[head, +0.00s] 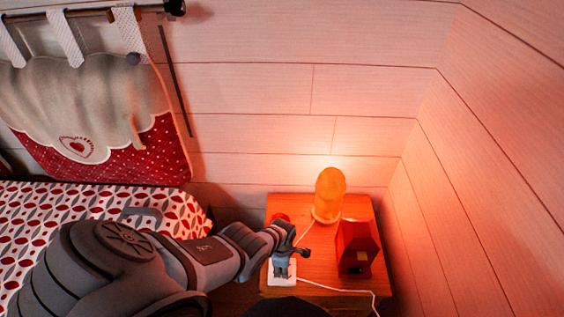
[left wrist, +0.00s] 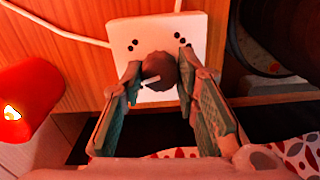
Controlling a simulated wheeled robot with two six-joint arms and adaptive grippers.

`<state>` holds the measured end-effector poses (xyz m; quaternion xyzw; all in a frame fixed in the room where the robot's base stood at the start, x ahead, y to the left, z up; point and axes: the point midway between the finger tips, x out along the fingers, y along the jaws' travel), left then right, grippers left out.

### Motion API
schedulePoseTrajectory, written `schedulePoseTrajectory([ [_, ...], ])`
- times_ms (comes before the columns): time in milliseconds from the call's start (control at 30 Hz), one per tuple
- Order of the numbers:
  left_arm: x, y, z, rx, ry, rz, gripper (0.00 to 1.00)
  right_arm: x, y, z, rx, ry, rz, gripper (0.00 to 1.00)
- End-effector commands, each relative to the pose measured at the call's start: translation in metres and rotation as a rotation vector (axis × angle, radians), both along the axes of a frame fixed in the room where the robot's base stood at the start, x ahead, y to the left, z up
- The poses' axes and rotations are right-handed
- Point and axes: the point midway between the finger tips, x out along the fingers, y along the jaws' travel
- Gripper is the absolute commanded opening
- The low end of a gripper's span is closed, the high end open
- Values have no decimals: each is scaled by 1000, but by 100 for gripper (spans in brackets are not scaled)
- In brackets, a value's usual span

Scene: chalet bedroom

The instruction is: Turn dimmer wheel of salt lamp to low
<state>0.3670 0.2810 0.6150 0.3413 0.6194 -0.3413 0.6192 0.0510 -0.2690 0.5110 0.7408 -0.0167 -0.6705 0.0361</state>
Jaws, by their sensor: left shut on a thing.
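The salt lamp (head: 330,194) glows orange at the back of the wooden nightstand. Its dimmer is a white plate (head: 292,282) near the nightstand's front left, with a dark round wheel (left wrist: 163,72) seen in the left wrist view. A white pointer mark (left wrist: 151,80) on the wheel points to the lower left in that view. My left gripper (head: 283,264) reaches down over the plate and hides the wheel in the head view. In the left wrist view its fingers (left wrist: 160,65) are closed around the wheel, one on each side. My right gripper is not in view.
A red house-shaped box (head: 357,248) stands at the nightstand's (head: 352,208) right. A red object (head: 281,217), round in the left wrist view (left wrist: 28,98), stands near the plate. White cords (head: 330,287) cross the top. A patterned bed (head: 95,205) lies left; plank walls close the corner.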

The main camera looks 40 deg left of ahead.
Motion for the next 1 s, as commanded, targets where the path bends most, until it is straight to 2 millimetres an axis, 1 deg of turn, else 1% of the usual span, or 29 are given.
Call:
schedulePoseTrajectory([
  [300, 1, 1, 1, 3, -2, 280, 0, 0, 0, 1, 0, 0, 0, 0],
  [500, 1, 1, 1, 2, -3, 414, 0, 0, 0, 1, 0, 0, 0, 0],
  [700, 0, 1, 1, 3, -2, 497, 0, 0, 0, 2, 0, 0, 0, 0],
  [1000, 0, 1, 1, 2, -3, 536, 0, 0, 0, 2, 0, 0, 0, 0],
])
